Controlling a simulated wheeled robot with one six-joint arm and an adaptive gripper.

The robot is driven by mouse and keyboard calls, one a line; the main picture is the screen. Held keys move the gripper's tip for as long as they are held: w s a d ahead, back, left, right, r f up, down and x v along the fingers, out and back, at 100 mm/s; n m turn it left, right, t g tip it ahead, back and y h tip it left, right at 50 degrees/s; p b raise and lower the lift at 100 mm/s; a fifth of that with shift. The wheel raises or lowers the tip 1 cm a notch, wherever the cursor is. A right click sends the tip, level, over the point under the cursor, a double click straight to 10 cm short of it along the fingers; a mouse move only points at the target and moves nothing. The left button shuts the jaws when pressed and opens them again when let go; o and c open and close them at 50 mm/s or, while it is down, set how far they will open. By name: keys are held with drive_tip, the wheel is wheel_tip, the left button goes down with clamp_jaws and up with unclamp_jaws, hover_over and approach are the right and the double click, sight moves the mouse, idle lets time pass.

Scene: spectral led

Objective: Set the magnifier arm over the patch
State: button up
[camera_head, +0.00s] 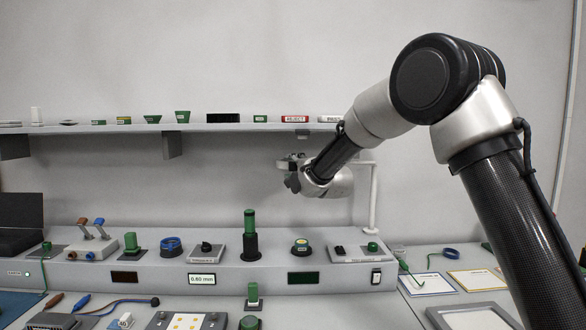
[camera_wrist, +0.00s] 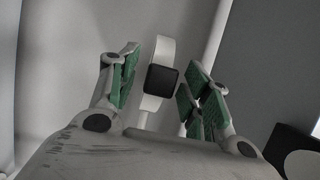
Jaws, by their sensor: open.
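A white post (camera_head: 373,200) stands at the right of the console. A short bar at its top runs left and passes behind my arm, and I take this for the magnifier arm. My gripper (camera_head: 290,172) is left of the post, below the shelf. In the wrist view my gripper (camera_wrist: 160,85) is open, with green pads on both sides. A pale curved strip with a black block (camera_wrist: 161,81) shows between the fingers, apparently untouched. The lens is not clear. A plate with yellow squares (camera_head: 185,322) lies at the bottom; I cannot tell whether it is the patch.
The grey console (camera_head: 150,272) carries knobs, switches and a dark green upright cylinder (camera_head: 250,236). A wall shelf (camera_head: 240,127) with small blocks and signs runs above. Two framed cards (camera_head: 427,284) lie at the right. Cables and tools crowd the front left.

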drive_tip(key=shift+w+a, duration=0.2)
drive_tip(key=shift+w, duration=0.2)
